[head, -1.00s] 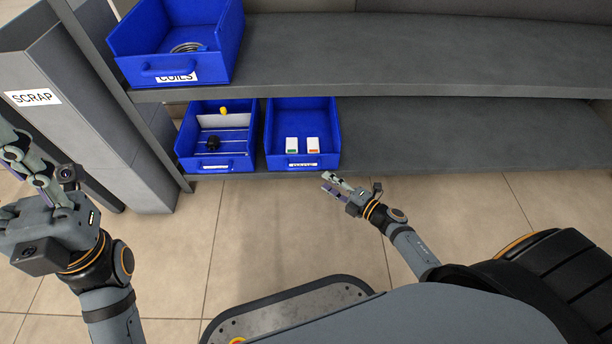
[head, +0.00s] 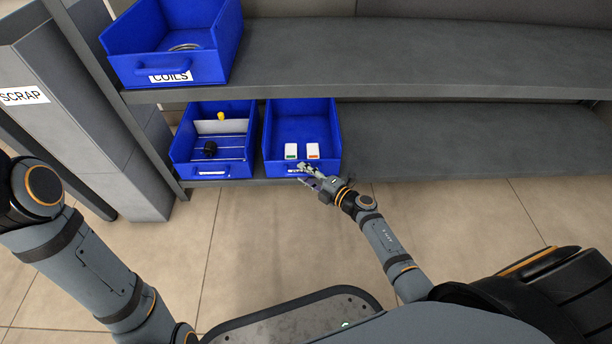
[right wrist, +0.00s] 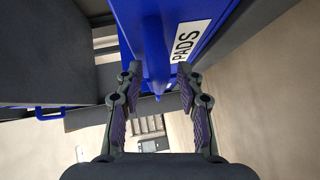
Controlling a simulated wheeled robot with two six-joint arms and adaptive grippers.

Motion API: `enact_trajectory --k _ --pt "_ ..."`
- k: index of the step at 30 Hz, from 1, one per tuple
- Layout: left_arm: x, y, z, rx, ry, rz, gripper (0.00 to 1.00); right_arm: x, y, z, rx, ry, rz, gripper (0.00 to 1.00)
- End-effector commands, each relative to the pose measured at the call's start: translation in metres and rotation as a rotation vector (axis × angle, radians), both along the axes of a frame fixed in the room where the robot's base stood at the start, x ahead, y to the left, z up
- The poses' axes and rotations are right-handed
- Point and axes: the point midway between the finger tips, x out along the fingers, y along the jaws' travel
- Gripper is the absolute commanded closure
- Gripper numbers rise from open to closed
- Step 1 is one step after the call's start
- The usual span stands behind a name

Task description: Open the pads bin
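The pads bin is a blue open-topped bin (head: 302,117) on the lower shelf, with two small white items inside, one with a green mark and one with an orange mark. In the right wrist view its front (right wrist: 203,12) shows a white PADS label (right wrist: 190,42) and a blue handle (right wrist: 157,75). My right gripper (head: 306,173) is at the bin's lower front. In the right wrist view my right gripper (right wrist: 159,78) is open, its fingers apart on either side of the handle. The left arm shows in the head view, but its gripper is out of frame.
A second blue bin (head: 180,150) stands left of the pads bin, holding a black item and a yellow one. A COILS bin (head: 128,65) is on the upper shelf. The grey SCRAP unit (head: 60,120) stands at left. The lower shelf (head: 440,140) is clear to the right.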

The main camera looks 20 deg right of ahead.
Motion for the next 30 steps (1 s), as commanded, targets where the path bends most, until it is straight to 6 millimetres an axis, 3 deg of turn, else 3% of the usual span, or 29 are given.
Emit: enact_trajectory --k 7,15,30 --pt "-0.0003 0.0003 0.0008 -0.001 -0.001 -0.001 0.60 0.0005 0.0004 0.0002 0.000 0.000 0.000 0.63" --pt "-0.0004 0.0002 0.0007 -0.001 -0.001 -0.001 0.60 0.0004 0.0003 0.0001 0.000 0.000 0.000 0.99" --pt "-0.0015 0.0000 0.0025 0.000 -0.006 0.001 0.60 -0.0026 0.0010 0.0006 0.000 0.001 0.000 1.00"
